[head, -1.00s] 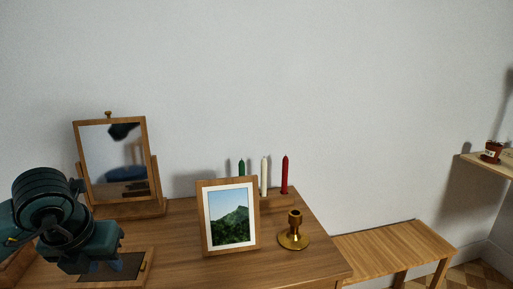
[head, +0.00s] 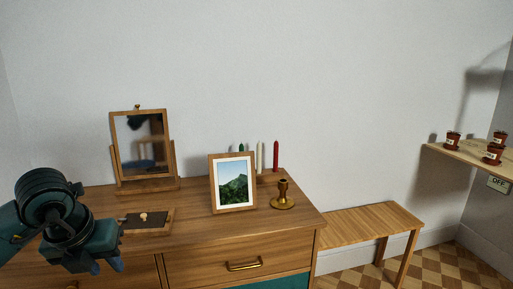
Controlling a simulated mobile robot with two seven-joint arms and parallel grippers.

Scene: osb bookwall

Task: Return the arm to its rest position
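My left gripper (head: 106,266) is at the lower left of the head view, its blue fingertips pointing down and apart, with nothing visible between them. It is in front of the wooden dresser (head: 215,240), below and left of a small wooden box (head: 167,225) with a dark top and a light knob. My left arm comes in from the left edge, bent and held low. My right gripper is not in view.
On the dresser stand a tilting mirror (head: 140,138), a framed mountain picture (head: 232,185), a brass candlestick (head: 283,196) and green, white and red candles (head: 276,157). A wooden bench (head: 365,224) stands right. A wall shelf (head: 450,156) holds small pots.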

